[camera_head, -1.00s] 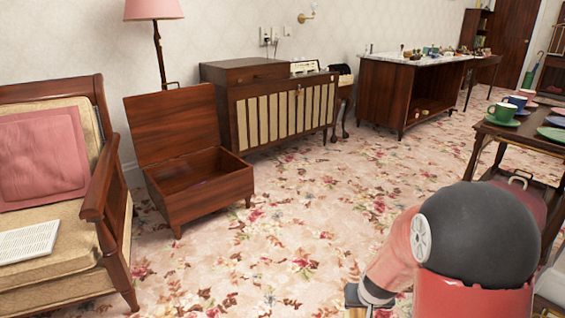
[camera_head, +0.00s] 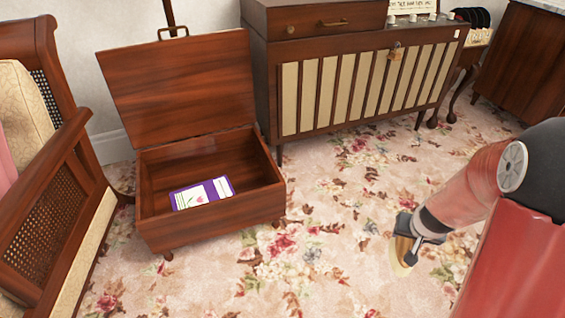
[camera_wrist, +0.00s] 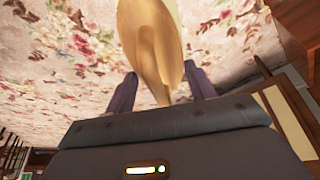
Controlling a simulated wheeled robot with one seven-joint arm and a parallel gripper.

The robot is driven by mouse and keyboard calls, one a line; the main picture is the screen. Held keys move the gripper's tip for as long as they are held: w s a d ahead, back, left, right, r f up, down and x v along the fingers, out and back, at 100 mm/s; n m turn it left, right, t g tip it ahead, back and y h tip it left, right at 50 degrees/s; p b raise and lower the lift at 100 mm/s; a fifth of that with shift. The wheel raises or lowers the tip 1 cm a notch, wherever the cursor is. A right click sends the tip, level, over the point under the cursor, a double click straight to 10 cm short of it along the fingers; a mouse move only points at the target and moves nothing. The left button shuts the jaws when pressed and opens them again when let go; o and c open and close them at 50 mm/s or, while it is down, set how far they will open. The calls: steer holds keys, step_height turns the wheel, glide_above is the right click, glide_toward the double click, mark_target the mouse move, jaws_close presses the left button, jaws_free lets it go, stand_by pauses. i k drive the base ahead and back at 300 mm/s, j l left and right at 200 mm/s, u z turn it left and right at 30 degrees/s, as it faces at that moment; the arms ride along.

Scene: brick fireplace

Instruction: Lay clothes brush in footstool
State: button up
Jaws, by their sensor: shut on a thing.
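The footstool (camera_head: 215,213) is a dark wooden box on short legs, left of centre in the head view, with its lid (camera_head: 180,85) raised. A purple and white card or booklet (camera_head: 203,193) lies flat inside it. My gripper (camera_head: 405,252) is at the right, over the carpet and well apart from the footstool. It is shut on a pale wooden thing, the clothes brush (camera_wrist: 152,45), which fills the upper middle of the wrist view between the two fingers. In the head view the brush shows only partly below the gripper; its bristles cannot be made out.
A cane-sided armchair (camera_head: 60,190) stands close to the footstool's left. A wooden cabinet with slatted front (camera_head: 350,85) stands behind and to the right. The floral carpet (camera_head: 320,240) between my gripper and the footstool is clear.

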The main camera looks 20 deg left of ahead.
mark_target(242, 188)
steer(key=i+u, duration=0.4)
steer(key=i+l+u, duration=0.2)
steer(key=i+u, duration=0.15)
steer(key=i+l+u, duration=0.95)
steer(key=u, duration=0.2)
steer(key=i+l+u, duration=0.2)
steer(key=u, duration=0.2)
steer(key=i+l+u, duration=0.15)
steer(key=l+u, duration=0.25)
steer(key=i+l+u, duration=0.1)
steer(key=l+u, duration=0.95)
steer(key=l, duration=0.2)
steer(key=i, duration=0.05)
